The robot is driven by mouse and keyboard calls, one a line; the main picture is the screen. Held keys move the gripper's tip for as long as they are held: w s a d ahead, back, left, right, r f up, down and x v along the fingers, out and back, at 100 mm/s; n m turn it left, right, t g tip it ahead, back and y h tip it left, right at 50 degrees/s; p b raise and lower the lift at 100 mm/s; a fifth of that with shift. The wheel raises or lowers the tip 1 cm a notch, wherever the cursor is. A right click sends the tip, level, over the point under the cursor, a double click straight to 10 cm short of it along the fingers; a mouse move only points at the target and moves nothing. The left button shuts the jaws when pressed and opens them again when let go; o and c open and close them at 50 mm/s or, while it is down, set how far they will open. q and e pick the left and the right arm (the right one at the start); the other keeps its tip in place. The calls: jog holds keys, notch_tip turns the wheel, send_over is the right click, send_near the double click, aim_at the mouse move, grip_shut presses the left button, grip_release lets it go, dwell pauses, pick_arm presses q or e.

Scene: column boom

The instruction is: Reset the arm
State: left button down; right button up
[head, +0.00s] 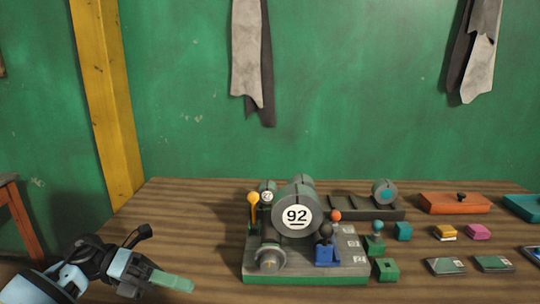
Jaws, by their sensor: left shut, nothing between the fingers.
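A grey machine (297,233) with a round drum face reading 92 stands on a green-edged base (305,278) on the wooden table. A lever with a yellow knob (253,198) stands upright at the machine's left side. A round grey part (269,258) is at its front left, and a blue block with a dark knob (326,250) is at its front right. My left gripper (178,282) is shut and empty, low at the left, apart from the machine and left of it. My right gripper is not in view.
On the wooden table (185,215), a dark rack (365,208) holds a grey cylinder. Small coloured blocks, flat cards and an orange lidded box (455,203) lie to the right. A teal tray (523,207) is at the right edge. The table left of the machine is clear.

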pick_arm(q)
jog(key=s+d+f+n+t+h+p, duration=0.2)
jog(key=s+d+f+n+t+h, duration=0.25)
jog(key=n+t, duration=0.75)
jog(key=s+a+f+n+t+y+p, duration=0.3)
jog(key=f+n+t+y, duration=0.7)
jog(key=n, duration=0.8)
jog(key=s+a+f+n+g+y, duration=0.1)
jog(key=s+f+n+g+y, duration=0.2)
jog(key=s, duration=0.5)
jog(key=s+a+f+n+g+y+p, duration=0.1)
jog(key=s+a+f+n+g+y, duration=0.1)
jog(key=s+f+n, duration=0.3)
jog(key=s+a+f+n+g+y, duration=0.2)
jog(key=s+f+n+g+y, duration=0.2)
jog(key=s+f, duration=0.5)
jog(key=s+g, duration=0.1)
jog(key=s, duration=0.3)
jog(key=shift+s+a+f, duration=0.15)
jog(key=shift+s+a, duration=0.05)
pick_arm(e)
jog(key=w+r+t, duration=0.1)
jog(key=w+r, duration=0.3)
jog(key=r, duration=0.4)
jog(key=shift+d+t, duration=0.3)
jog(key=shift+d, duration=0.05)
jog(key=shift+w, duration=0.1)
